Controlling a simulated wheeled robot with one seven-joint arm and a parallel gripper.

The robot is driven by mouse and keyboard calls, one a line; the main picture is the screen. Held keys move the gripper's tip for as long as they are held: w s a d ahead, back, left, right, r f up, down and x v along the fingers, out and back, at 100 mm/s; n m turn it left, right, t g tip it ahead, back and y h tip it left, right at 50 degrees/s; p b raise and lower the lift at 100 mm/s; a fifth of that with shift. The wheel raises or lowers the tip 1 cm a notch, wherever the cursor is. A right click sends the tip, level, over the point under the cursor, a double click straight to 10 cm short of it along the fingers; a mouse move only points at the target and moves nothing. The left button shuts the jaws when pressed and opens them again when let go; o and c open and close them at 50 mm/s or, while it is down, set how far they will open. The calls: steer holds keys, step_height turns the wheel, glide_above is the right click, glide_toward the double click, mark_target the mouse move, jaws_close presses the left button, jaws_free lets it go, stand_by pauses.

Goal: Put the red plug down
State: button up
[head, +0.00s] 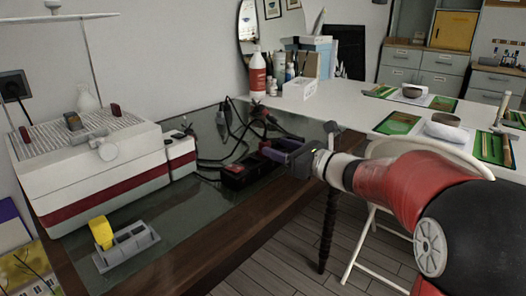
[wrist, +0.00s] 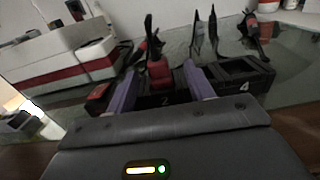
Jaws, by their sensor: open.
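The red plug (wrist: 160,72) stands at the black power strip (wrist: 240,72), by the socket marked 2, with a dark cord end rising above it. My gripper (wrist: 160,84) is open, with one purple finger on each side of the plug. I cannot tell whether the fingers touch it or how deep the plug sits. In the head view my gripper (head: 278,150) is over the far end of the power strip (head: 240,178), and the plug is hard to make out there. The strip lies on the dark glass-topped desk (head: 190,215).
Black cables (head: 235,145) and other plugs lie behind the strip. A white and red machine (head: 95,180) stands left, with a grey holder and yellow piece (head: 125,245) before it. A white table (head: 330,110) with a red bottle (head: 257,75) is behind.

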mark_target(268, 144)
steer(key=p+x, duration=0.1)
steer(key=x, duration=0.6)
steer(key=shift+s+a, duration=0.1)
steer(key=shift+s, duration=0.05)
steer(key=c, duration=1.1)
steer(key=shift+r, duration=0.1)
steer(key=shift+c, duration=0.2)
